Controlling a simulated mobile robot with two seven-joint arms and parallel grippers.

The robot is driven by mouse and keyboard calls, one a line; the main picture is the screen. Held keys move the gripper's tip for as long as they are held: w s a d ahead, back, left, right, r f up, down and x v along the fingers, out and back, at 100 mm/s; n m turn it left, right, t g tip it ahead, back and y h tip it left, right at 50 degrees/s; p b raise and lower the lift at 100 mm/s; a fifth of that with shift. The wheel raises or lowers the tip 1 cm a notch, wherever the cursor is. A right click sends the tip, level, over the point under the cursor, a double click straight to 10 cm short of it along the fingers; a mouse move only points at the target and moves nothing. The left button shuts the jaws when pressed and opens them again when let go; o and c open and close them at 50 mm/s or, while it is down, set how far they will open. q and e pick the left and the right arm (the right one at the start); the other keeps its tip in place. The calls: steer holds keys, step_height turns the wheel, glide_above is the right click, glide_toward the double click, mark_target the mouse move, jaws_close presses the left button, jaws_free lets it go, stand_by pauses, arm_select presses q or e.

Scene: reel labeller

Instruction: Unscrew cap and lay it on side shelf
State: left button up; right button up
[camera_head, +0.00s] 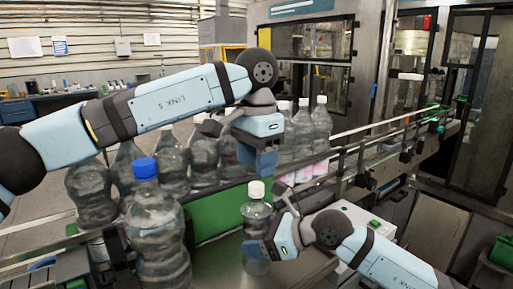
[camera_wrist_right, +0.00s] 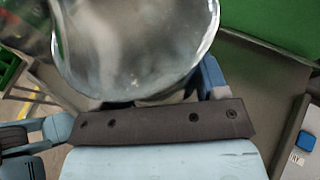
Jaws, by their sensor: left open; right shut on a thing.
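A clear bottle (camera_head: 257,219) with a white cap (camera_head: 256,189) stands upright at the front of the conveyor area. My right gripper (camera_head: 262,249) is shut on its lower body from the right. The bottle also fills the upper part of the right wrist view (camera_wrist_right: 135,45). My left gripper (camera_head: 264,166) is open, pointing down just above the white cap. The cap appears seated on the bottle neck. I cannot tell from this view whether the left fingers touch it. I cannot clearly pick out the side shelf.
A large bottle with a blue cap (camera_head: 145,169) stands at the front left. Several clear bottles stand behind, some with white caps (camera_head: 321,100). A green panel (camera_head: 216,222) lies behind the held bottle. A white control box (camera_head: 362,215) is to the right.

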mark_target(256, 184)
arm_select(q)
step_height(256, 184, down, 4)
steer(key=shift+f, duration=0.25)
steer(key=shift+c, duration=0.2)
steer(key=c, duration=0.9)
steer(key=o, duration=1)
steer(key=shift+o, duration=0.2)
steer(key=shift+r, duration=0.15)
step_height(256, 184, up, 4)
steer(key=shift+r, duration=0.15)
arm_select(e)
steer(key=o, duration=1.8)
